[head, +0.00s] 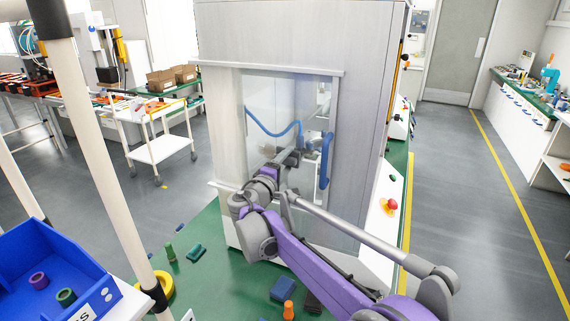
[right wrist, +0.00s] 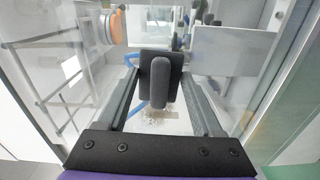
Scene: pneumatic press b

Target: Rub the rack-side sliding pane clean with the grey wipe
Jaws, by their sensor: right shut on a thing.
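The sliding pane (head: 270,92) is a clear window in the grey press cabinet's side, in the middle of the head view. My right gripper (head: 291,157) is up at its lower part. In the right wrist view it is shut on the grey wipe (right wrist: 160,80), a dark flat pad with a rounded grey grip, held between the fingertips. The pane fills much of that view, and a pale speckled smudge (right wrist: 158,116) shows just below the wipe. I cannot tell whether the wipe touches the pane. My left gripper is not in view.
The press cabinet (head: 215,100) stands on a green mat. A red emergency button (head: 391,205) is at its right. A blue bin (head: 45,262) with ring parts is at lower left, beside cream posts. Small blocks (head: 196,252) lie on the mat. The grey aisle at right is clear.

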